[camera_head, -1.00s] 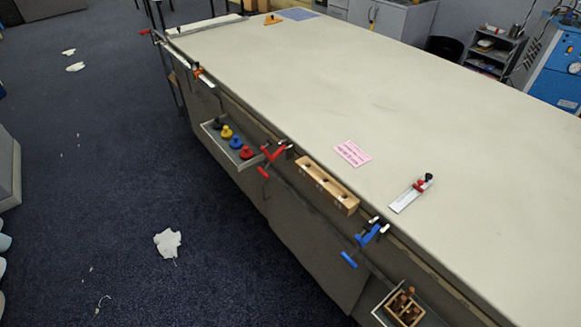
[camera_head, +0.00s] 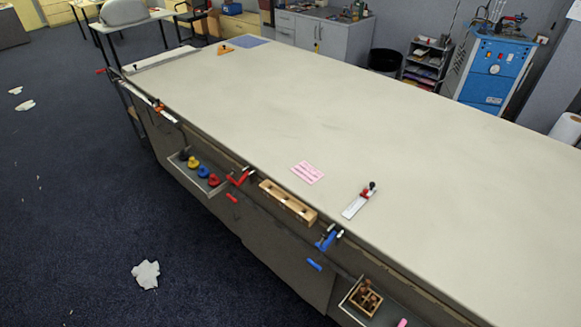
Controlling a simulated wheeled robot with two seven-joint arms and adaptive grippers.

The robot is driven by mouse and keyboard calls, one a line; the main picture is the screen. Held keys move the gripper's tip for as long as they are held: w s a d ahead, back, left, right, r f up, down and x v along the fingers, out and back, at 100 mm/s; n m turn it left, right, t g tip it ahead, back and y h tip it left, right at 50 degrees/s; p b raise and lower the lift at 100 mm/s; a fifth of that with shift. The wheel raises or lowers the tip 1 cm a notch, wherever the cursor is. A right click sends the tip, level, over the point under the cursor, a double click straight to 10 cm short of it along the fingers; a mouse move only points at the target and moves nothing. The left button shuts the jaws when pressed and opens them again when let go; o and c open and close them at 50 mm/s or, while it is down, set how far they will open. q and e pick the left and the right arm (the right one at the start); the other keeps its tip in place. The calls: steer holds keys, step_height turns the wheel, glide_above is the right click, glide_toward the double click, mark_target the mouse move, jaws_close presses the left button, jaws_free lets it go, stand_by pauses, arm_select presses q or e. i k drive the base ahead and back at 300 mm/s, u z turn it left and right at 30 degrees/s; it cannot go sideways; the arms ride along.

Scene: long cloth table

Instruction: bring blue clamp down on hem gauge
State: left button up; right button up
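The blue clamp (camera_head: 327,241) hangs on the near edge of the long cloth table (camera_head: 420,160), with its blue handle (camera_head: 314,265) lower down against the table's side. The hem gauge (camera_head: 357,203) is a white strip with a red slider and a dark knob. It lies on the tabletop, up and to the right of the blue clamp and apart from it. Neither of my grippers shows in the head view.
A wooden block with holes (camera_head: 288,201) and a red clamp (camera_head: 239,177) sit along the near edge. A side tray (camera_head: 212,190) holds coloured knobs; another holds a wooden box (camera_head: 365,298). A pink card (camera_head: 307,172) lies on the table. Most of the tabletop is clear.

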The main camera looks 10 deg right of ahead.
mark_target(322, 248)
steer(key=u, duration=0.95)
steer(key=i, duration=2.75)
steer(key=z, duration=3.45)
